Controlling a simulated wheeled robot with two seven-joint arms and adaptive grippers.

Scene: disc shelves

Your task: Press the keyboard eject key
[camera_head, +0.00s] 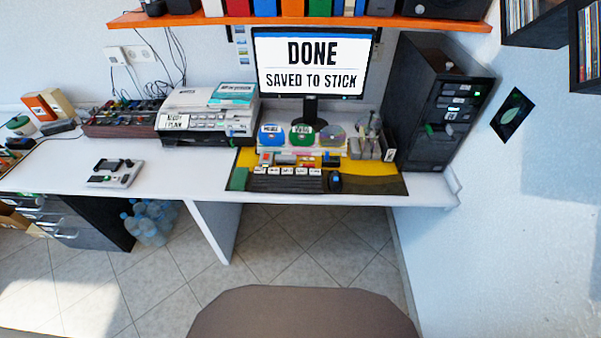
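A dark keyboard (287,183) lies at the front of the desk below the monitor. A row of several white labelled keys or tags runs along its back edge; their lettering is too small to read, so I cannot tell which is the eject key. The monitor (311,64) reads "DONE SAVED TO STICK". A black computer tower (425,105) stands at the right, with drive slots, green lights and a green item at its front. Neither of my grippers is in view.
A black mouse (335,182) lies right of the keyboard on a yellow and dark mat (385,181). Disc stacks and small boxes stand behind it. A printer-like machine (205,121) is at left. An orange shelf (300,20) hangs above.

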